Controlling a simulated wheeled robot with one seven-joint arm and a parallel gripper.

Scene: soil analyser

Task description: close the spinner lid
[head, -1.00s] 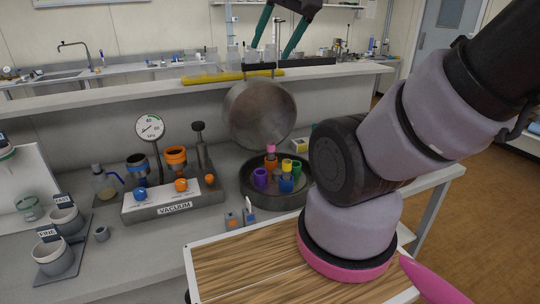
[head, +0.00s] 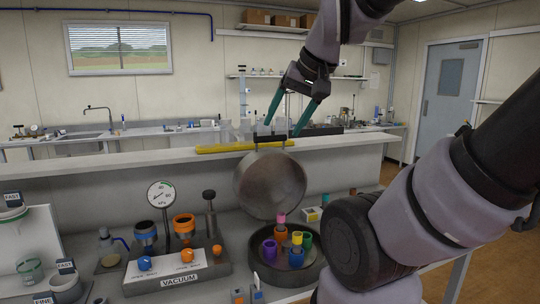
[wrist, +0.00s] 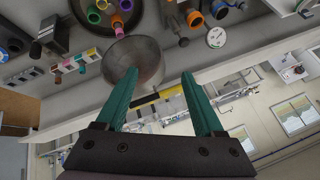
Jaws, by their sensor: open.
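The spinner is a dark round bowl (head: 316,270) on the bench, holding several coloured tube holders (head: 296,257). Its grey metal lid (head: 270,186) stands open, upright at the bowl's back edge, with a dark tab at its top. My gripper (head: 283,128) is open and empty, fingers pointing down, above the top of the lid and apart from it in the head view. In the wrist view, the lid (wrist: 134,62) lies ahead of the teal fingers (wrist: 160,77), with the bowl (wrist: 70,12) beyond it.
A yellow bar (head: 222,149) lies on the raised shelf behind the lid. The vacuum unit (head: 178,272) with its gauge (head: 161,194) stands left of the spinner.

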